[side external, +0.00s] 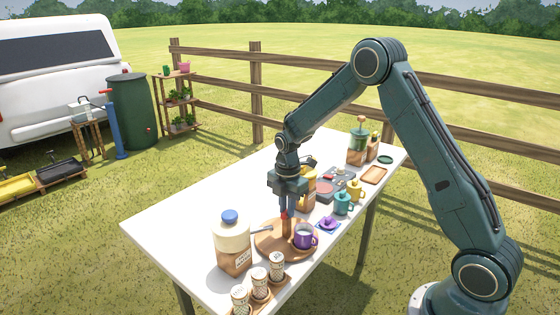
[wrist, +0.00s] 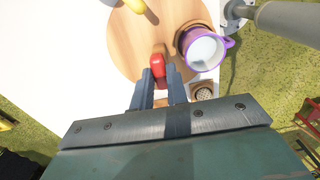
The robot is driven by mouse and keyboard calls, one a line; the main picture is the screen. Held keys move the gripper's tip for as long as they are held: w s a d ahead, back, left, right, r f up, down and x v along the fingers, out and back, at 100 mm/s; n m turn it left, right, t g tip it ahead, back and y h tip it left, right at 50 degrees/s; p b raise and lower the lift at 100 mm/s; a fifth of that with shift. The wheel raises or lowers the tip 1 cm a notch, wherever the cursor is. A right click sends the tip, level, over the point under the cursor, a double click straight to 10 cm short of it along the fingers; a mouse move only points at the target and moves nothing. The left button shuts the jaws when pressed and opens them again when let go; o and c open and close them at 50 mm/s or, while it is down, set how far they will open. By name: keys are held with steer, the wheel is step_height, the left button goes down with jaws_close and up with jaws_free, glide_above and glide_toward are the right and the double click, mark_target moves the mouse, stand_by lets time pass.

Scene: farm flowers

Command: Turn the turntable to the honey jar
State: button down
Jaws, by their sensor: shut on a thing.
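The turntable (side external: 262,249) is a round wooden disc on the white table; it also shows in the wrist view (wrist: 125,45). My gripper (side external: 287,212) points down over it, its fingers shut on a red-topped wooden piece (wrist: 158,66) that stands up from the disc. A purple mug (side external: 304,237) is on the right part of the disc, and in the wrist view (wrist: 204,46) it is to the right of my fingers. A yellow jar (side external: 311,185) in a wooden holder, possibly the honey jar, stands behind my gripper and is partly hidden by it. I cannot read its label.
A cream jar with a blue lid (side external: 231,232) stands left of the turntable. Several patterned shakers (side external: 260,282) stand in front. A purple item on a blue coaster (side external: 328,224), a teal mug (side external: 343,203) and a yellow mug (side external: 355,190) are to the right. The table's back left is clear.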

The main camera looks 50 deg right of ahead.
steer(key=shift+n, duration=7)
steer(key=c, duration=1.4)
jaws_free()
steer(key=shift+r, duration=0.15)
step_height(320, 180, up, 14)
steer(key=shift+f, duration=0.2)
